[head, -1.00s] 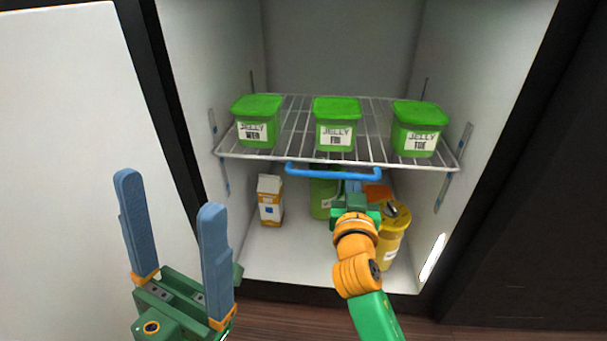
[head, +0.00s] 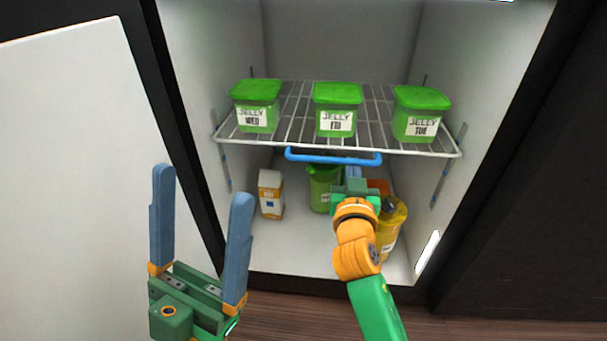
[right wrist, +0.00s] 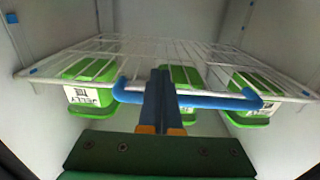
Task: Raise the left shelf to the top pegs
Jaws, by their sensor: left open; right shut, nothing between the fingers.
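The white wire shelf (head: 290,137) spans the cabinet, with a blue handle (head: 300,154) at its front edge. Three green jelly tubs stand on it, WED (head: 256,106), FRI (head: 337,110) and TUE (head: 419,114). My right gripper (head: 353,178) is shut and empty, low at the handle's right part. In the right wrist view, which is upside down, its closed fingers (right wrist: 162,95) overlap the handle (right wrist: 210,101); contact cannot be told. My left gripper (head: 203,190) is open and empty, outside the cabinet at lower left. No separate left shelf shows.
Peg strips with blue marks line the left wall (head: 226,170) and right wall (head: 440,185). Below the shelf stand a carton (head: 271,196), a green container (head: 322,188) and a yellow bottle (head: 391,228). A white door panel (head: 70,180) is at left.

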